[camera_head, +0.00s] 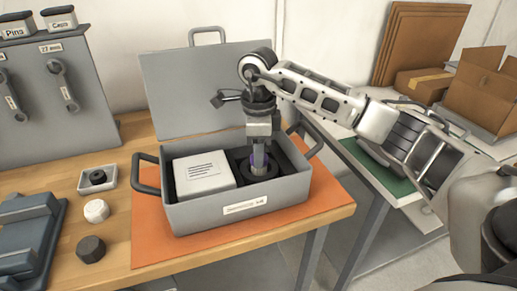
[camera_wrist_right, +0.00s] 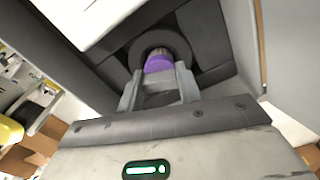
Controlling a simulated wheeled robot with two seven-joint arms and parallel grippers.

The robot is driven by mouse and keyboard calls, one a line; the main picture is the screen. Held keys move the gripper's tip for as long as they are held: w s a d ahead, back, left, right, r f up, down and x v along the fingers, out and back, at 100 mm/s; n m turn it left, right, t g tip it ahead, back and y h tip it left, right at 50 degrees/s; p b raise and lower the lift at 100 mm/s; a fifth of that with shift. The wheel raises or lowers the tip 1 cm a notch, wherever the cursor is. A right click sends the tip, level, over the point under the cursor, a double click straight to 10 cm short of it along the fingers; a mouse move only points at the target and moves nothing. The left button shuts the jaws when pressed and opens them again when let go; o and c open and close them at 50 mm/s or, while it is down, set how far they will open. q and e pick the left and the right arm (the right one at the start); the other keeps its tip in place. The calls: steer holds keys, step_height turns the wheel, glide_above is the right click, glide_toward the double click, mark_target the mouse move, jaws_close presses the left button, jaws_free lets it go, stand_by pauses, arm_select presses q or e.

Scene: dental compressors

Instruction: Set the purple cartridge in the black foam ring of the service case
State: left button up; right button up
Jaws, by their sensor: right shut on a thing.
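The purple cartridge (camera_wrist_right: 159,63) is between the two fingers of my right gripper (camera_wrist_right: 157,84), which is shut on it. In the wrist view its far end lines up with the opening of the black foam ring (camera_wrist_right: 181,38). In the head view my right gripper (camera_head: 258,148) points straight down over the ring (camera_head: 263,174), inside the right part of the open grey service case (camera_head: 240,213). The fingers hide most of the cartridge, and I cannot tell how deep it sits in the ring. My left gripper is not in view.
A white labelled box (camera_head: 202,174) fills the left part of the case. The case's lid (camera_head: 195,90) stands open behind. The case rests on an orange mat (camera_head: 155,240). A small tray (camera_head: 97,179), a white cap (camera_head: 96,211) and a dark cap (camera_head: 91,249) lie to the left.

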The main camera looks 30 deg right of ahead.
steer(key=shift+f, duration=0.2)
steer(key=o, duration=0.7)
